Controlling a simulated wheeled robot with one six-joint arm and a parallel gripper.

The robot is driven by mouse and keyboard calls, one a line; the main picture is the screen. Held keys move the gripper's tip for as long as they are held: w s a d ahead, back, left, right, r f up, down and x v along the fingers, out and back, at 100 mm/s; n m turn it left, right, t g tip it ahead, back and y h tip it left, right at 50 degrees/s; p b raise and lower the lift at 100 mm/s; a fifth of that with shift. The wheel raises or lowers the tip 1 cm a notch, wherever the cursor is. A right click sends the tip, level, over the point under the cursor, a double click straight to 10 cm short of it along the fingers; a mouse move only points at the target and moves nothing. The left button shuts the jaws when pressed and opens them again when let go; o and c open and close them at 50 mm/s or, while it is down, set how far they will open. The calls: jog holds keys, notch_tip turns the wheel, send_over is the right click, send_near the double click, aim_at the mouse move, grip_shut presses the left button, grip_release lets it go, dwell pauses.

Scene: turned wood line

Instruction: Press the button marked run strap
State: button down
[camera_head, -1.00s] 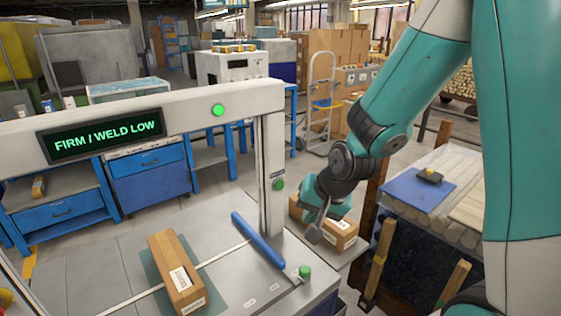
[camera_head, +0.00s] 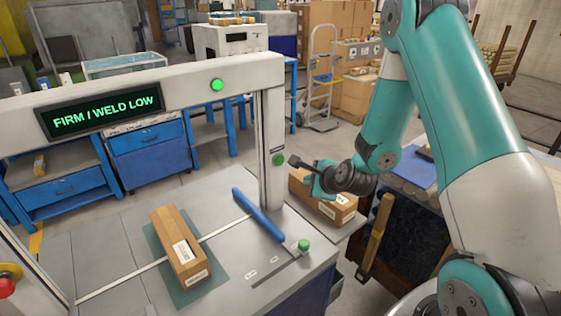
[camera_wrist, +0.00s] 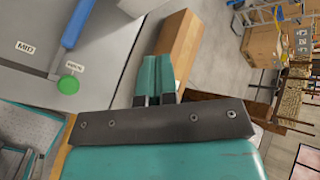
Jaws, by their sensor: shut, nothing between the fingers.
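A green button (camera_head: 303,245) stands on the right front of the strapping machine's table (camera_head: 110,240). It also shows in the wrist view (camera_wrist: 68,85), beside a small white label whose wording I cannot read surely. Another green button (camera_head: 279,159) is on the machine's upright, and a green round light or button (camera_head: 217,85) is on the top beam. My gripper (camera_head: 315,188) is shut and empty, right of the upright and above and behind the table button, apart from it. In the wrist view its fingers (camera_wrist: 157,80) are together, right of that button.
A carton (camera_head: 179,248) lies on the table over a strap line. A blue bar (camera_head: 258,215) lies near the upright. A display (camera_head: 105,110) reads FIRM / WELD LOW. A red stop button (camera_head: 7,286) is at far left.

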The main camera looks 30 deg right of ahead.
aim_at(279, 160)
jog(key=w+a+p, duration=0.1)
jog(key=w+p, duration=0.1)
jog(key=w, duration=0.6)
jog(key=shift+w+a, duration=0.2)
jog(key=shift+a, duration=0.15)
jog(key=shift+w, duration=0.1)
dwell(1.7)
jog(key=shift+w+a, duration=0.1)
jog(key=shift+w, duration=0.2)
jog(key=shift+w, duration=0.35)
dwell(0.5)
dwell(0.3)
jog(key=shift+s, duration=0.75)
jog(key=shift+s, duration=0.1)
